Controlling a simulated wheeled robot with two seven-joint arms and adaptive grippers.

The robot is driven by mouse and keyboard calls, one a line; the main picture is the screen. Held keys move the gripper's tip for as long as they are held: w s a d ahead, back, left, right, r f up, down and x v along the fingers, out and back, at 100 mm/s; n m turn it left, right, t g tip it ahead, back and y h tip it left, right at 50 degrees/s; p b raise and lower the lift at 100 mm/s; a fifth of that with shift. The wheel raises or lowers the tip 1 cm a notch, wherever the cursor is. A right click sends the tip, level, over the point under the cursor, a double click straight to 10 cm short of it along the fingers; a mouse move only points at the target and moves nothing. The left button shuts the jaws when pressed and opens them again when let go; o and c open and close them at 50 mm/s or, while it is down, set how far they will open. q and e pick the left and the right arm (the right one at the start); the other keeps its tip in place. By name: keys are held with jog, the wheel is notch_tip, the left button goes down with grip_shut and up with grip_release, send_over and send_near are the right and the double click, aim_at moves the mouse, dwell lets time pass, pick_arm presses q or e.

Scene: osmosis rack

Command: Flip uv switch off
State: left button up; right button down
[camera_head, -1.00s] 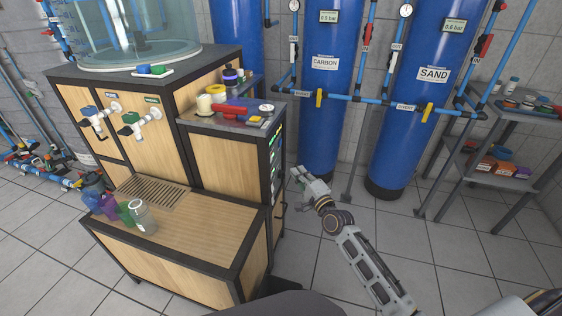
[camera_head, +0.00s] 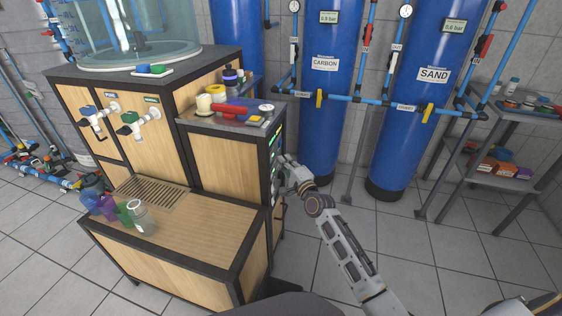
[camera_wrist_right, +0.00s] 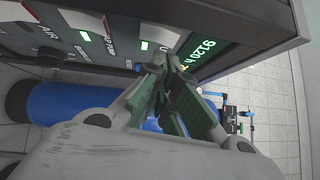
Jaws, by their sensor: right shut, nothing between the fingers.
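The control panel (camera_head: 276,160) is on the right side face of the wooden cabinet and shows edge-on in the head view. In the right wrist view the dark panel (camera_wrist_right: 110,16) crosses the top, with lit green indicators (camera_wrist_right: 144,45) and a green display (camera_wrist_right: 205,48) reading about "9120 h". I cannot pick out a switch labelled UV; part of the panel is hidden behind the fingers. My right gripper (camera_head: 284,160) is shut and empty, its fingertips (camera_wrist_right: 166,62) close to the panel's lower part by the display. I cannot tell whether they touch it. My left gripper is not in view.
The cabinet top (camera_head: 196,122) holds several bottles and tools. Blue CARBON (camera_head: 325,100) and SAND (camera_head: 415,100) tanks stand behind my right arm, with pipes across them. A metal shelf (camera_head: 490,150) is at the right. The floor between is clear.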

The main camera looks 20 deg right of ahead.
aim_at(271, 158)
jog(key=shift+w+a+r, duration=0.1)
jog(key=shift+w+a, duration=0.4)
jog(key=shift+a, duration=0.2)
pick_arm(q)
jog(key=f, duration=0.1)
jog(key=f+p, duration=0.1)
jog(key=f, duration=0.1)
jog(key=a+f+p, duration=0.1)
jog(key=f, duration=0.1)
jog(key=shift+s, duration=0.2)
pick_arm(e)
jog(key=shift+w+a+r+g, duration=0.15)
jog(key=shift+a+g, duration=0.05)
jog(key=shift+g, duration=0.1)
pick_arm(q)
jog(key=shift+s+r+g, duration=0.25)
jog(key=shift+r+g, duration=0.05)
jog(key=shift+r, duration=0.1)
